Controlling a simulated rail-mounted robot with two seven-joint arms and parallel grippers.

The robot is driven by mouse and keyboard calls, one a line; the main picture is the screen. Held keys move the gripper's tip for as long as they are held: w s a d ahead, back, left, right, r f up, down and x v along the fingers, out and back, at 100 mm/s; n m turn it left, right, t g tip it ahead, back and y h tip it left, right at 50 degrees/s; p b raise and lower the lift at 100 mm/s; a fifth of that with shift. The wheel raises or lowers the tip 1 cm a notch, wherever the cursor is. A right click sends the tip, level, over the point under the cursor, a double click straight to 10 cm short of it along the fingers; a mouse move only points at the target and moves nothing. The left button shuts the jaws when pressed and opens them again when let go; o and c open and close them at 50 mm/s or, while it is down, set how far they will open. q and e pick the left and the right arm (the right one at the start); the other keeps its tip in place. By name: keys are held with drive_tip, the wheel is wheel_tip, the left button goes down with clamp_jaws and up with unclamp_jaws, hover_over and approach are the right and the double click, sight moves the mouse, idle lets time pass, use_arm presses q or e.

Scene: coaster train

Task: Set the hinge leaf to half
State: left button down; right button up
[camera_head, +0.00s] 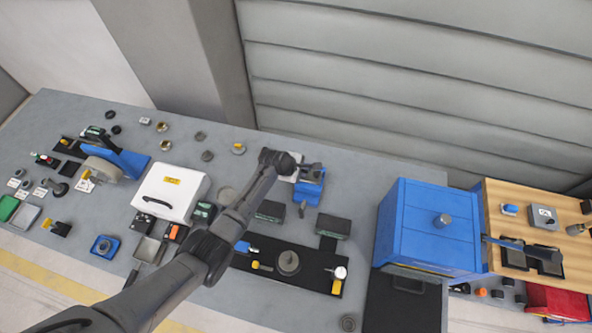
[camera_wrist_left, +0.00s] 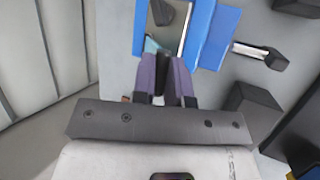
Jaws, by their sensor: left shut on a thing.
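A blue hinge block (camera_head: 309,190) stands near the middle of the table in the head view. My left gripper (camera_head: 308,168) is at its upper edge, with the arm reaching in from the lower left. In the left wrist view, the blue block (camera_wrist_left: 212,38) lies just beyond my left gripper (camera_wrist_left: 161,62). The fingers are close together, shut on a thin part that I take to be the hinge leaf. The fingers hide most of it, so its angle cannot be read. My right gripper is not in view.
A blue cabinet (camera_head: 428,229) stands to the right, beside a wooden board (camera_head: 492,207). A white box (camera_head: 170,190) is on the left. Dark blocks (camera_head: 333,226) sit near the hinge block, above a black mat (camera_head: 317,268). Grey table behind the hinge block is mostly clear.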

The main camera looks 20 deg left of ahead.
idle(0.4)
use_arm(q)
drive_tip(key=c, duration=1.4)
unclamp_jaws()
drive_tip(key=shift+s+a+r, duration=0.2)
drive_tip(key=shift+r, duration=0.3)
drive_tip(key=p+v, duration=0.1)
drive_tip(key=v, duration=1.1)
drive_tip(key=shift+s+a+r, duration=0.15)
drive_tip(key=shift+s+r, duration=0.05)
